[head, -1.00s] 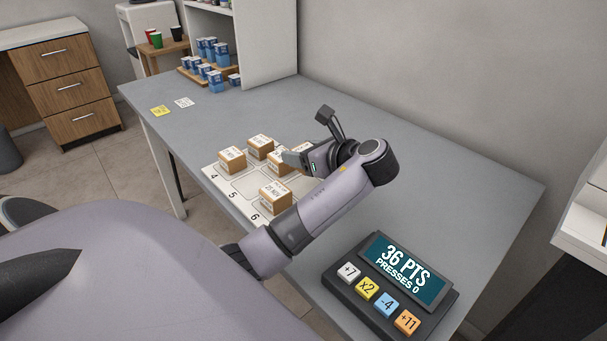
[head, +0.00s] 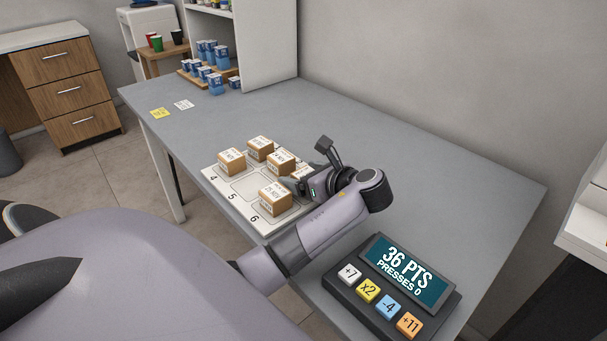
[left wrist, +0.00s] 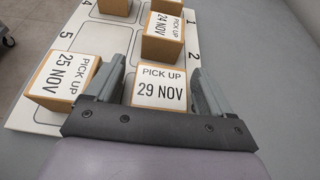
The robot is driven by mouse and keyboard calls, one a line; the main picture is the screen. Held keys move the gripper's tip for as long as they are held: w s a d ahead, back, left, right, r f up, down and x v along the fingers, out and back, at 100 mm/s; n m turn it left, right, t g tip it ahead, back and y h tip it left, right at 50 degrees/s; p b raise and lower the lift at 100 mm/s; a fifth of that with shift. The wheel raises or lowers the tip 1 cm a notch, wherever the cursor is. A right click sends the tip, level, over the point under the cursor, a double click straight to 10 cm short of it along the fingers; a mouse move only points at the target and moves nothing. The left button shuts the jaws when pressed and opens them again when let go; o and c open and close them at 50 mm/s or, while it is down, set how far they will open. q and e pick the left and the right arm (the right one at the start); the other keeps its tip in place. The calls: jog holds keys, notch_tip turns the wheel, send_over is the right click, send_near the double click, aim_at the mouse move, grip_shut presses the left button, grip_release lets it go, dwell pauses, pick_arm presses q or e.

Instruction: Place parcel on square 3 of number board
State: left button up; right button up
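The parcel marked 29 NOV (left wrist: 160,88) is a small brown box with a white top label. The parcel is over the square 3 place of the white number board (head: 211,177), beside the 25 NOV parcel (left wrist: 62,80) on square 6. Its underside is hidden, so I cannot tell whether it touches the board. My right gripper is not in view.
Other parcels stand on square 4 (head: 231,163), square 1 (head: 260,149) and square 2 (head: 281,162). A button console (head: 392,290) reading 36 PTS stands at the counter's front right. Blue boxes (head: 207,60) stand at the back left.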

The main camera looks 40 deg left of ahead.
pick_arm(q)
jog(key=shift+r, duration=0.2)
jog(key=p+v, duration=0.1)
jog(key=v, duration=1)
jog(key=shift+d+r+p, duration=0.1)
jog(key=shift+d+p, duration=0.2)
jog(key=shift+d, duration=0.2)
